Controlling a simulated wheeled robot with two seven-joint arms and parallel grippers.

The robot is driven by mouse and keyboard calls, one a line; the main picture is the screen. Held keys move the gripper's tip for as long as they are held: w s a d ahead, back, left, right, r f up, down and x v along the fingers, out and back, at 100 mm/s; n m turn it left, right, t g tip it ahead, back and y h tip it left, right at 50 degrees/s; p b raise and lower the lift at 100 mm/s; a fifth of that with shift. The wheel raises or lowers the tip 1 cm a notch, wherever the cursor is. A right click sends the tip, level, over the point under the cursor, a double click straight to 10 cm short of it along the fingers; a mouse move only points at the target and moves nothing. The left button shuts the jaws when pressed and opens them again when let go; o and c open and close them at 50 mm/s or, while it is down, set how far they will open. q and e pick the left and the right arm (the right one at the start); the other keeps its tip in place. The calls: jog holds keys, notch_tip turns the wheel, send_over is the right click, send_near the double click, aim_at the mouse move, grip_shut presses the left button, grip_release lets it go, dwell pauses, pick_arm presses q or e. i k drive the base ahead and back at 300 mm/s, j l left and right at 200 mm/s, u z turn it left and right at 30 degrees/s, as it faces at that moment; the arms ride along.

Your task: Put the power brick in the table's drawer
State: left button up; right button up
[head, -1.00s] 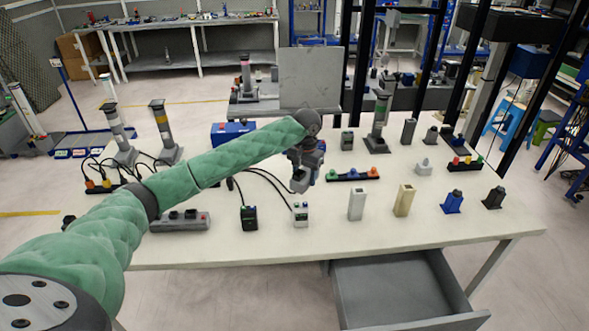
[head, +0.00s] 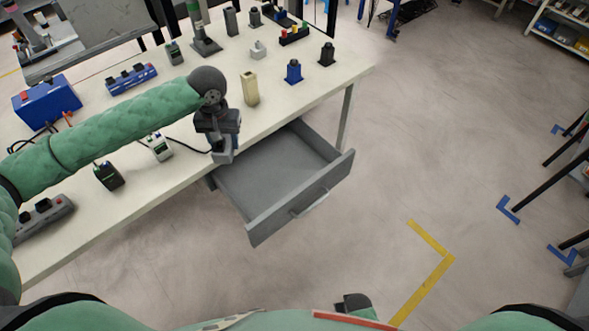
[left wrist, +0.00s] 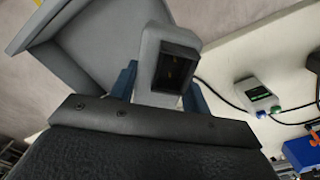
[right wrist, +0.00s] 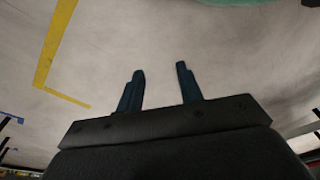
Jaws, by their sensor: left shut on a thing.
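The power brick, a light grey block with a dark socket face, is in my left gripper (head: 222,145). It shows below the fingers in the head view (head: 222,156) and between them in the left wrist view (left wrist: 150,45). The gripper is shut on it, by the table's front edge near the drawer's left back corner. The table's grey drawer (head: 270,180) is pulled out and looks empty; it also shows in the left wrist view (left wrist: 100,40). My right gripper (right wrist: 160,85) is open and empty above bare floor.
On the table (head: 180,165) stand a beige block (head: 250,88), a blue part (head: 293,72), a black charger (head: 107,176), a white device with a cable (head: 159,147), a grey power strip (head: 45,215) and a blue box (head: 47,102). The floor right of the drawer is clear.

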aim_at(288, 163)
jog(key=j+z, duration=0.2)
jog(key=z, duration=0.3)
jog(key=k+j+z, duration=0.15)
jog(key=z, duration=0.3)
jog(key=k+j+z, duration=0.1)
jog(key=z, duration=0.4)
jog(key=k+j, duration=0.25)
